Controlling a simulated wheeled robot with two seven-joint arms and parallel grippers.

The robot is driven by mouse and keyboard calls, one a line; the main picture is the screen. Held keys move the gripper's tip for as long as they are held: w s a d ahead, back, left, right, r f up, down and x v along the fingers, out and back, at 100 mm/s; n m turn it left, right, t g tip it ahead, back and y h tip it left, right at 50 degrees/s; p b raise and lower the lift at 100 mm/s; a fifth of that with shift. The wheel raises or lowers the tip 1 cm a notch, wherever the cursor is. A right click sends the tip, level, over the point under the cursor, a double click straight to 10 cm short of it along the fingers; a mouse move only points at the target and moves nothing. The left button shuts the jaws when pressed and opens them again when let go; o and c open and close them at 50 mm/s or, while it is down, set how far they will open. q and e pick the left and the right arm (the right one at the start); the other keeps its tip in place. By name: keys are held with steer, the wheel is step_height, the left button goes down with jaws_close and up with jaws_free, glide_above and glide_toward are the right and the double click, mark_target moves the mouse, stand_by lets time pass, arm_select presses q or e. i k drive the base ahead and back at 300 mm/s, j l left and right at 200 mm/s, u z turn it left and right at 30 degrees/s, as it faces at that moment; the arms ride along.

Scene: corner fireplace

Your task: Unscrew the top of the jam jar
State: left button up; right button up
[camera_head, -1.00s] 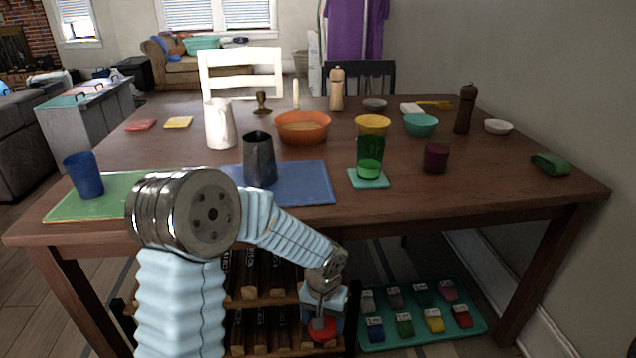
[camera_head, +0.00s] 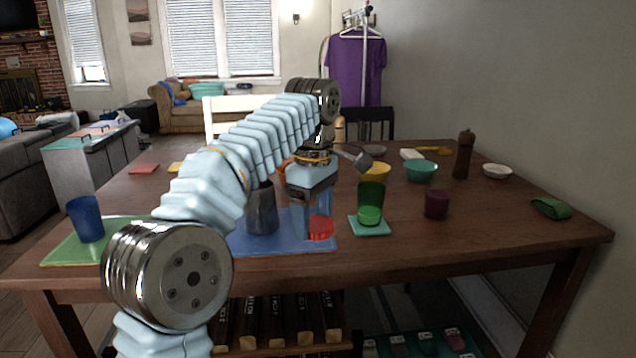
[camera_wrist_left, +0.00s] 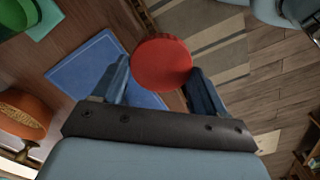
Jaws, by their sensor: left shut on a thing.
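My left gripper (camera_head: 313,222) is shut on a red round thing (camera_head: 322,231) at its fingertips. It points down over the front of the table (camera_head: 450,237), by the blue mat. In the left wrist view the red thing (camera_wrist_left: 161,60) is a flat disc with a low rim, like a lid, between the two fingers. I cannot tell whether a jar is joined to it on the far side. A dark maroon jar-like cup (camera_head: 437,204) stands on the table to the right, apart from my gripper. My right gripper is not in view.
A green tumbler (camera_head: 370,198) stands on a teal coaster (camera_head: 383,229). A grey pitcher (camera_head: 262,212) stands on the blue mat (camera_head: 262,243) beside my gripper. A blue cup (camera_head: 85,218) is at left. Bowls and a pepper mill (camera_head: 464,155) stand farther back. The front right tabletop is clear.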

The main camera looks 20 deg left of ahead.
mark_target(437, 197)
steer(key=i, duration=1)
